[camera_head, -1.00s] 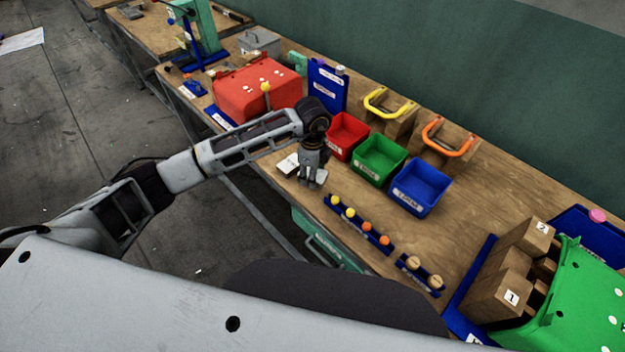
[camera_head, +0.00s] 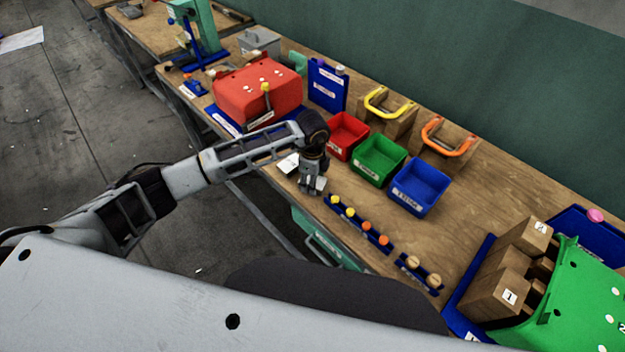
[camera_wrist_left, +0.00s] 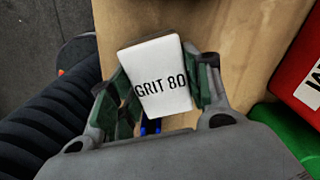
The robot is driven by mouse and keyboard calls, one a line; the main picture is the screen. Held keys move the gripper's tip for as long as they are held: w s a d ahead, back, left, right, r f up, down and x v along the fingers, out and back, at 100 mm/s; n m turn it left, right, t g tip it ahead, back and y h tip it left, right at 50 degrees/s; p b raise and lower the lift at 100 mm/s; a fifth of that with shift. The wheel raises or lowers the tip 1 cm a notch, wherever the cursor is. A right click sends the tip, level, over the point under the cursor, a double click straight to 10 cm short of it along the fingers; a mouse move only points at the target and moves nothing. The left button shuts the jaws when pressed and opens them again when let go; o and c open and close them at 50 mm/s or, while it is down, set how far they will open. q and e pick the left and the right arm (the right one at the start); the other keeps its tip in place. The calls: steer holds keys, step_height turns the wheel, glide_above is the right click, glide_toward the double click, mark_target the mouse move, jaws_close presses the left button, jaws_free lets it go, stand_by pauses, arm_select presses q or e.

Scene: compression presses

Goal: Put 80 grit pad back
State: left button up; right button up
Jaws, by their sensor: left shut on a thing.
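The white 80 grit pad (camera_wrist_left: 160,75) shows in the left wrist view with its printed label facing the camera. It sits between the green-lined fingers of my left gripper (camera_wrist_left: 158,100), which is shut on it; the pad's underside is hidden. In the head view my left gripper (camera_head: 311,190) points down near the bench's front edge, and the pad there is hard to make out. A pale flat piece (camera_head: 286,163) shows just left of the gripper; I cannot tell whether it is part of the same pad. My right gripper is not in view.
Red (camera_head: 338,152), green (camera_head: 371,173) and blue (camera_head: 407,203) bins stand right of the gripper. A blue strip with several knobs (camera_head: 360,222) lies along the front edge. A red press (camera_head: 245,95) stands at left, a green one (camera_head: 585,300) at right.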

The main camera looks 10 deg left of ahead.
arm_select(q)
steer(key=shift+f, duration=0.15)
steer(key=o, duration=1)
steer(key=shift+r, duration=0.35)
step_height(320, 180, up, 12)
steer(key=shift+f+b, duration=0.15)
steer(key=shift+b, duration=0.8)
